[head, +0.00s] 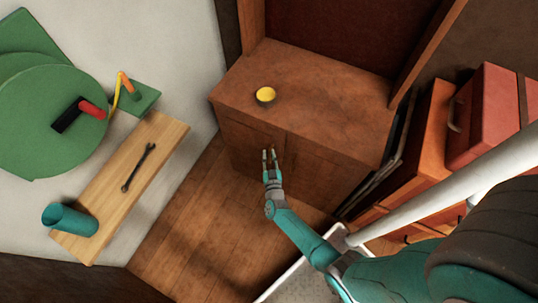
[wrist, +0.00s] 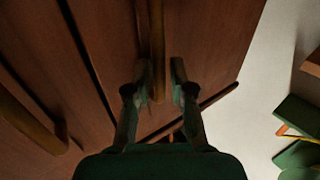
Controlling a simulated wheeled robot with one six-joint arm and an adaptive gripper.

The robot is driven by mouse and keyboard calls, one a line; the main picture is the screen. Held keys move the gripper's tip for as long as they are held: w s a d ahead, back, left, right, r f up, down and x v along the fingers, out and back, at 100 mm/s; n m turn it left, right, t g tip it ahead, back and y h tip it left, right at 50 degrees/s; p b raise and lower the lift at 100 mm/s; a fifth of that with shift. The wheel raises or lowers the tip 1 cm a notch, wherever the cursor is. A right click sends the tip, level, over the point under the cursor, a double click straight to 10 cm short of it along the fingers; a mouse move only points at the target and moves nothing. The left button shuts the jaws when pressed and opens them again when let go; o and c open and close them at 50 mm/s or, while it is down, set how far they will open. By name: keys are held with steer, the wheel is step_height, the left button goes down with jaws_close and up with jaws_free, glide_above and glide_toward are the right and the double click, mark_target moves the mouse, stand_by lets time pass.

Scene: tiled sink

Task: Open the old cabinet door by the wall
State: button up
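The old wooden cabinet (head: 240,100) stands low by the wall, with two brown doors on its front. My gripper (head: 269,152) is at the upper part of the front, near the gap between the doors. In the wrist view a bar handle (wrist: 157,45) runs down a door panel (wrist: 205,40), and its lower end lies between the fingertips of my gripper (wrist: 161,82). The fingers are apart, one on each side of the handle; I cannot tell whether they touch it. A second handle (wrist: 30,118) shows at left in the wrist view. The doors look closed.
At left are a wooden board (head: 105,205) with a wrench (head: 138,168) and a teal cup (head: 70,220). Red and orange drawers (head: 485,115) stand at right. Wooden floor (head: 190,225) before the cabinet is clear.

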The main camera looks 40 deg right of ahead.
steer(key=shift+w+d, duration=0.15)
jaws_close()
